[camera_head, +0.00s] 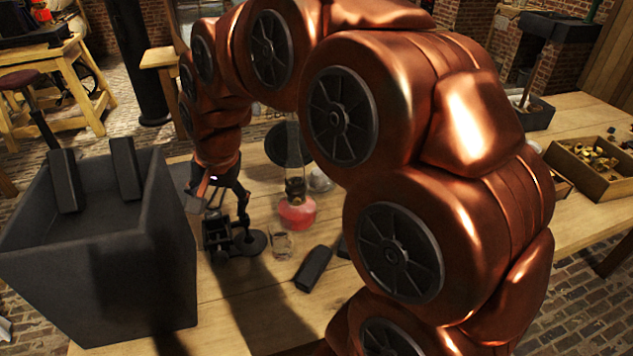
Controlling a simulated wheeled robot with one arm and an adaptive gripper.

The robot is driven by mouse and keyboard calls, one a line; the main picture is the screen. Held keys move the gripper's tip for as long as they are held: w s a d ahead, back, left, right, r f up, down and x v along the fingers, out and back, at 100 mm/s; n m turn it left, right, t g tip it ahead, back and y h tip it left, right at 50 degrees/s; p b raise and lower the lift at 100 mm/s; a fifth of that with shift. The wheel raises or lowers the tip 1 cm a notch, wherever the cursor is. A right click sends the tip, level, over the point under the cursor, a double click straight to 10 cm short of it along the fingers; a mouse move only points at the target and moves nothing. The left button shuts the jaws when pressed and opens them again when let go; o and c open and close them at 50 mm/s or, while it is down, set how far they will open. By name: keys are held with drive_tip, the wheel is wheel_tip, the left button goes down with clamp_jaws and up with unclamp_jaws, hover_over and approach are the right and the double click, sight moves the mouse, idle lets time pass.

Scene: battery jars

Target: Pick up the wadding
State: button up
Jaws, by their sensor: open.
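I cannot pick out the wadding with certainty. A small pale rounded thing (319,180) behind the lamp may be it, but it is partly hidden by my arm and too small to tell. My gripper (219,213) points down with its fingers apart, over a small black object (217,234) on the table, left of the lamp. I see nothing held between the fingers. The gripper is to the left of the pale thing and apart from it.
A large dark box (100,265) holding upright dark blocks stands left of my gripper. A wooden tray (590,180) of small parts is far right.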

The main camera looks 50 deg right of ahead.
drive_tip(key=w+d+r+m+t+h+b, duration=0.1)
drive_tip(key=w+d+m+t, duration=0.1)
drive_tip(key=w+d+m, duration=0.65)
drive_tip(key=w+d+r+m+t+h+b, duration=0.1)
drive_tip(key=w+d+m+h+b, duration=0.2)
drive_tip(key=d, duration=1)
drive_tip(key=w+d+r+m+t, duration=0.2)
drive_tip(key=w+d+m, duration=0.3)
drive_tip(key=w+d, duration=0.4)
drive_tip(key=m+g+y, duration=0.3)
drive_tip(key=m, duration=0.8)
hover_over(319, 170)
drive_tip(key=s, duration=0.2)
drive_tip(key=f, duration=1.8)
drive_tip(key=shift+a, duration=0.4)
drive_tip(key=shift+s+a+f, duration=0.1)
drive_tip(key=shift+s+f, duration=0.1)
drive_tip(key=shift+f, duration=0.1)
drive_tip(key=shift+w+f+g, duration=0.2)
drive_tip(key=shift+f+g, duration=0.1)
drive_tip(key=shift+f, duration=0.45)
drive_tip(key=shift+w+d+p+x, duration=0.15)
drive_tip(key=shift+p+x, duration=0.25)
drive_tip(key=shift+x, duration=1.1)
drive_tip(key=shift+w+d+p+x, duration=0.15)
drive_tip(key=shift+p+x, duration=0.2)
drive_tip(key=shift+x, duration=1.15)
drive_tip(key=shift+r, duration=0.15)
drive_tip(key=c, duration=0.9)
